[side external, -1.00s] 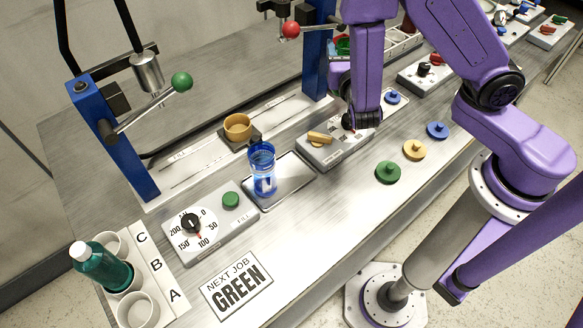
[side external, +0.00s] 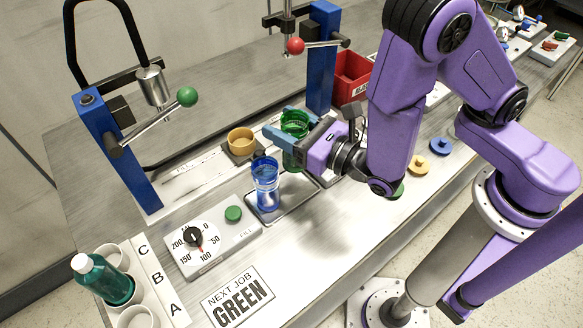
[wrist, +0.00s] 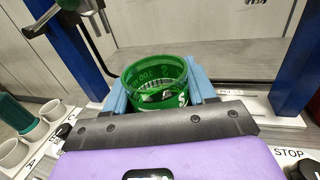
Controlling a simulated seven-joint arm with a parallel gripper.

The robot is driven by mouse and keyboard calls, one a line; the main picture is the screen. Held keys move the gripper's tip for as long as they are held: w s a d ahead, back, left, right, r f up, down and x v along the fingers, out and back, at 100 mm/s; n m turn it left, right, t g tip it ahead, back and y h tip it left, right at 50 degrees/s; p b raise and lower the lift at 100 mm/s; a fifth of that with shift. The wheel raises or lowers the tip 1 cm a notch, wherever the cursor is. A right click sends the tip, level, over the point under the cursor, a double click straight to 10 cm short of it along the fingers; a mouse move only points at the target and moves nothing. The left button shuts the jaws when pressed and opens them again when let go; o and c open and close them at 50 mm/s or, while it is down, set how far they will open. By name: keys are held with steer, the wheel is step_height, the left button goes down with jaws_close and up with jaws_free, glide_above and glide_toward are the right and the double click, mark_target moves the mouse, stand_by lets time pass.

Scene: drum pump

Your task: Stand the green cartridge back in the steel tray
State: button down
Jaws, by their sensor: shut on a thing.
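The green cartridge (side external: 294,124) is a translucent, open-topped cup. My gripper (side external: 291,134) is shut around it with its blue fingers and holds it roughly upright, behind and right of the blue cartridge. In the wrist view the green cartridge (wrist: 155,88) sits between the two fingers, its open rim toward the camera. I cannot tell how far its base is above the bench.
Blue press posts (side external: 118,155) and a red bin (side external: 352,78) stand close by. The front bench by the GREEN sign (side external: 238,297) is clear.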

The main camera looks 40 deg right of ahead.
steer(key=shift+f, duration=3.5)
steer(key=shift+f, duration=0.1)
steer(key=c, duration=0.6)
jaws_free()
steer(key=shift+f, duration=0.1)
steer(key=shift+c, duration=0.2)
steer(key=shift+r, duration=0.2)
steer(key=v, duration=0.7)
steer(key=shift+s+d, duration=0.15)
steer(key=shift+s, duration=0.05)
